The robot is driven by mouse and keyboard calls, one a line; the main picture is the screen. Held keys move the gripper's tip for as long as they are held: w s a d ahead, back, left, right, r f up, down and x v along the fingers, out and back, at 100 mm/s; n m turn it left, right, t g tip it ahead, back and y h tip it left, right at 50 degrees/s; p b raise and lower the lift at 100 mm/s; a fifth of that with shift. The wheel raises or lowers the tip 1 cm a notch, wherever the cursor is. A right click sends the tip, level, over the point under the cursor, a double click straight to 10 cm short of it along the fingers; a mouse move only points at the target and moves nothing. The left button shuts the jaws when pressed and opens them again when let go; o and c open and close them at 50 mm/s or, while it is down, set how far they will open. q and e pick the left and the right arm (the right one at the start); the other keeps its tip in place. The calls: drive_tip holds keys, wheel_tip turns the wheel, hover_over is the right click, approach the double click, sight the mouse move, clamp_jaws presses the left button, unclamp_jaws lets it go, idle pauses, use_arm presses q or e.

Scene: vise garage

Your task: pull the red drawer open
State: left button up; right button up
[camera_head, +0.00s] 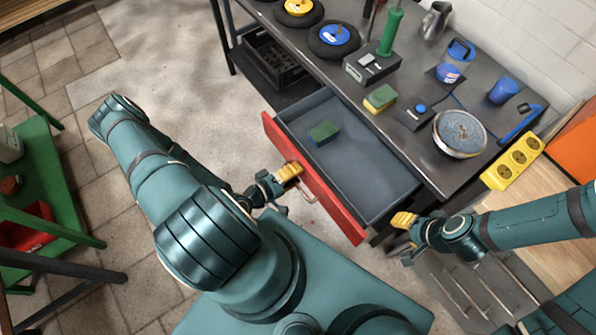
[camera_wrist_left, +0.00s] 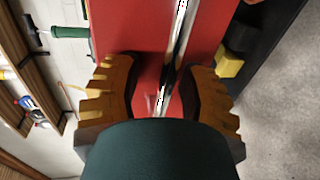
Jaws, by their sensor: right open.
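The red drawer (camera_head: 330,208) is open under the workbench, its grey inside showing. A green sponge (camera_head: 323,131) lies in it. My left gripper (camera_head: 289,172) is at the outer face of the drawer's red front. In the left wrist view, the red front (camera_wrist_left: 125,25) lies ahead and the silver handle (camera_wrist_left: 178,40) runs between the spread fingers of the left gripper (camera_wrist_left: 160,95). Red shows on both sides of the handle, so the fingers look apart from it. My right gripper (camera_head: 404,220) is open and empty, right of the drawer's near corner.
The workbench top (camera_head: 405,150) carries a green-handled tool (camera_head: 390,35), a sponge (camera_head: 380,98), a round metal dish (camera_head: 460,133) and a blue cup (camera_head: 503,91). A black crate (camera_head: 272,60) sits left of the drawer. A green table (camera_head: 45,185) stands far left. Floor between is clear.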

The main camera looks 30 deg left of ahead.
use_arm(q)
drive_tip(key=v, duration=1.2)
use_arm(e)
drive_tip(key=shift+s, duration=0.1)
